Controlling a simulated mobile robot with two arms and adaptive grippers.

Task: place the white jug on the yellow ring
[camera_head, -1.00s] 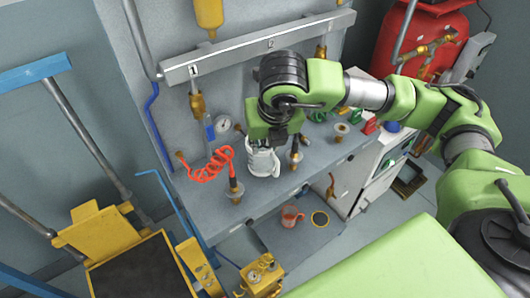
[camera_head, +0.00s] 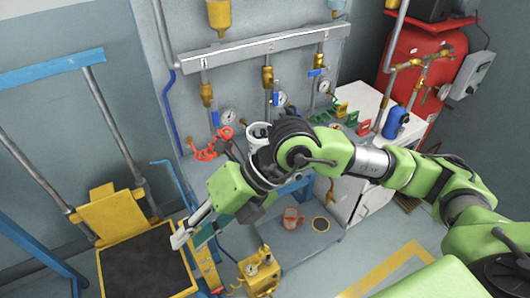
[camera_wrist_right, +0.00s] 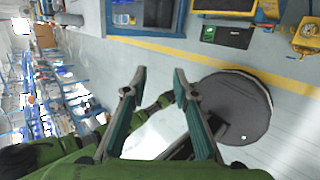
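The white jug (camera_head: 258,131) stands on the bench in the head view, partly hidden behind my right wrist. The yellow ring (camera_head: 314,224), with a dark centre, lies flat on the low grey surface below the bench. My right gripper (camera_head: 186,235) points down and left, away from the jug, and is over the edge of the yellow cart. In the right wrist view its fingers (camera_wrist_right: 155,80) are apart with nothing between them. The jug and ring are not visible in the wrist view. My left gripper is not in view.
An orange-pink mug (camera_head: 292,218) stands just left of the ring. A red coiled hose (camera_head: 205,151) and gas taps are near the jug. A yellow device (camera_head: 260,272) is in front, and a yellow cart (camera_head: 105,215) at left. A red tank (camera_head: 425,60) stands at right.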

